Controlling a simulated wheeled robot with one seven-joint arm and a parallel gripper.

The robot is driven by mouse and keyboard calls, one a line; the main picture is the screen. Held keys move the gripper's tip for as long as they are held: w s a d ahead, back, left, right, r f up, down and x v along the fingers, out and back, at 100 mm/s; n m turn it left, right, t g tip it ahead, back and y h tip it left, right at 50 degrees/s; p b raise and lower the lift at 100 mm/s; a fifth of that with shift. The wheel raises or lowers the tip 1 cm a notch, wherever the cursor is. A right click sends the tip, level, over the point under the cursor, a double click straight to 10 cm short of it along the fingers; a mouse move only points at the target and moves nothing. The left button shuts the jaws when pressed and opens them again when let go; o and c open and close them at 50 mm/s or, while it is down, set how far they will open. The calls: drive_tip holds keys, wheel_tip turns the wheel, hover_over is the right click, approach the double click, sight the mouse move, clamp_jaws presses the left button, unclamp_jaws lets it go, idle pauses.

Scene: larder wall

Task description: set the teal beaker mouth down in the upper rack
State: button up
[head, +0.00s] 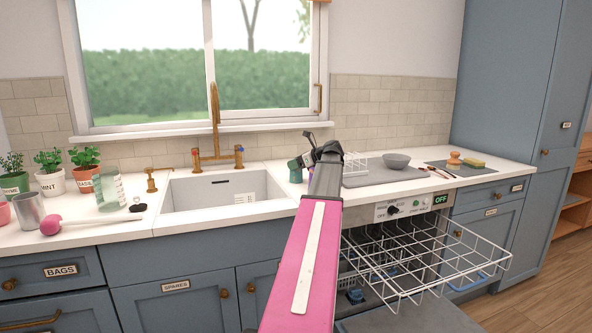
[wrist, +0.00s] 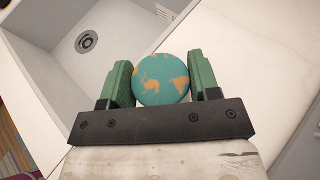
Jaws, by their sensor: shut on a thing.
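The teal beaker, with orange patches, shows in the wrist view (wrist: 162,82) as a round, closed-looking face between the two green fingers. My gripper (wrist: 163,70) is shut on it. In the head view my gripper (head: 301,165) is beyond my pink arm, over the counter just right of the sink; the arm hides part of it, and I cannot clearly pick out the beaker there. Whether the beaker touches the counter I cannot tell. The upper rack (head: 455,268) is a white wire basket pulled out of the open dishwasher, right of my arm, with no cup visible in it.
The sink (head: 222,186) with a brass tap lies left of my gripper. Potted herbs (head: 84,170), a glass jar (head: 108,188) and a metal cup (head: 29,211) stand at left. The dishwasher door lies open below the rack.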

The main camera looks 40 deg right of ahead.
drive_tip(key=shift+r, duration=0.5)
drive_tip(key=r, duration=0.2)
drive_tip(key=a+r, duration=0.1)
drive_tip(key=shift+r, duration=0.35)
drive_tip(key=a+r, duration=0.6)
drive_tip(key=a, duration=0.4)
wheel_tip(320, 180, up, 8)
drive_tip(key=shift+a+r, duration=0.15)
drive_tip(key=shift+a, duration=0.2)
